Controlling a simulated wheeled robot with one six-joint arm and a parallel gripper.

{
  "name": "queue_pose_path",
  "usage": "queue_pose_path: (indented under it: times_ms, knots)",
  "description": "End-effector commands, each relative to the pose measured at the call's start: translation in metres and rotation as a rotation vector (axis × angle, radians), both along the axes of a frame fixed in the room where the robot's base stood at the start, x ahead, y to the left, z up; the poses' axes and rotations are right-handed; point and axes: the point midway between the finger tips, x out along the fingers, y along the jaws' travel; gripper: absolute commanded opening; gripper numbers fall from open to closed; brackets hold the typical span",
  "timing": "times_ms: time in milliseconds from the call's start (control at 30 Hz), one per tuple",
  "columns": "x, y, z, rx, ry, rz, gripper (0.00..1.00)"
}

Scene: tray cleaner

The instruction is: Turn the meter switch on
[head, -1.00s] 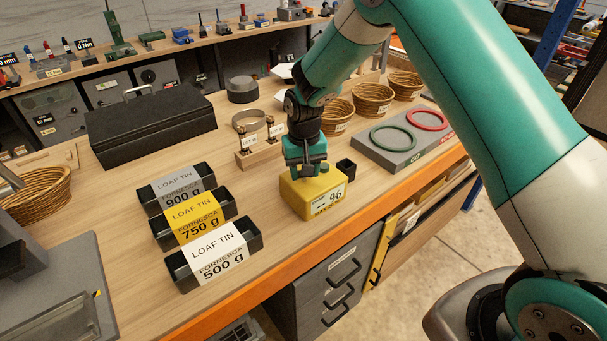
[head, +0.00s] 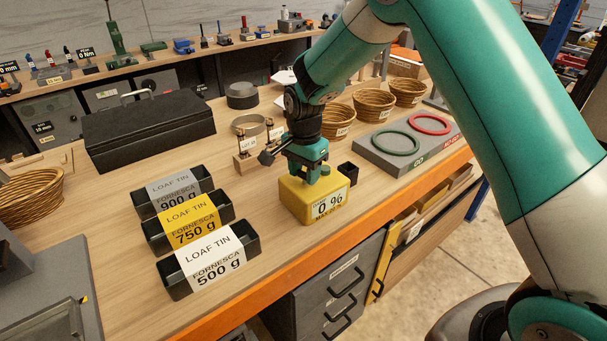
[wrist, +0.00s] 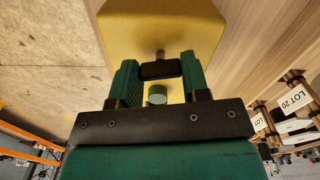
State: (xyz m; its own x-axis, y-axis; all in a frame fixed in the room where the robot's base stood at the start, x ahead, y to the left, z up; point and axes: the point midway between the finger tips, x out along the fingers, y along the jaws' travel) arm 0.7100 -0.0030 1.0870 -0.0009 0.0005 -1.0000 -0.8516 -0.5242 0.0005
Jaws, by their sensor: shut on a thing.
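The meter is a yellow box (head: 303,207) on the bench near its front edge. Its front display (head: 330,204) reads "0 %" with smaller print below. My gripper (head: 308,176) points down onto the top of the meter. In the wrist view, the meter's yellow top (wrist: 160,25) lies under my gripper (wrist: 160,72). The fingers are shut on a small black switch handle (wrist: 160,71) with a grey stem beside it. The head view hides the handle behind my gripper.
Three loaf tins (head: 215,262) stand left of the meter. A small black cup (head: 347,172) stands close on its right. A wooden stand with lot tags (head: 247,158) is behind. A grey board with green and red rings (head: 388,163) lies to the right.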

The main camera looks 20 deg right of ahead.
Motion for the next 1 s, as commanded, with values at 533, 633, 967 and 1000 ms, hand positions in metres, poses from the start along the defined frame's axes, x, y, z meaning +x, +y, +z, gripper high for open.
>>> queue_pose_path:
  times_ms: [533,633,967,1000]
  knots:
    - [0.0012,-0.0012,0.0016,-0.001,-0.004,-0.244,0.19]
    - [0.0013,-0.0013,0.0018,-0.002,-0.005,-0.253,0.19]
    - [0.0012,-0.0014,0.0019,-0.002,-0.005,-0.258,0.19]
    - [0.0012,-0.0014,0.0019,-0.002,-0.005,-0.258,0.19]
